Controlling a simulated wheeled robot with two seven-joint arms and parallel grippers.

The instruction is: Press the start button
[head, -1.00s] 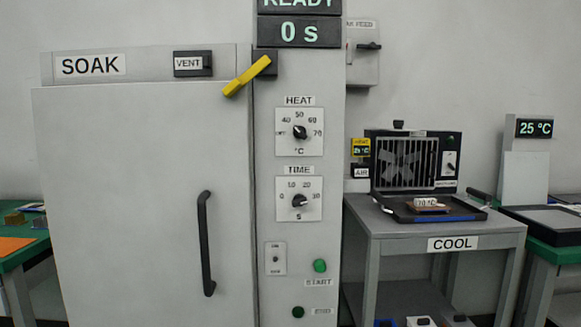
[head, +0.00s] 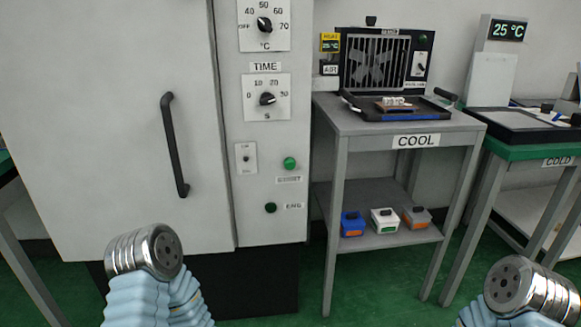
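The green start button (head: 290,163) is on the grey control panel of the oven cabinet, above a small START label (head: 289,180). Nothing covers it and nothing touches it. A darker green button (head: 270,208), labelled END, is below it and to the left. A small toggle switch (head: 246,158) on a white plate is to the left of the start button. Parts of my two arms, with blue sleeves and metal joints, show at the bottom left and bottom right, well away from the button. No gripper fingers can be seen.
The cabinet's black door handle (head: 175,145) stands out left of the panel. The TIME dial (head: 267,98) is above the buttons. To the right is the COOL table (head: 330,118), with a fan unit (head: 388,62) on top and several small boxes on its lower shelf.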

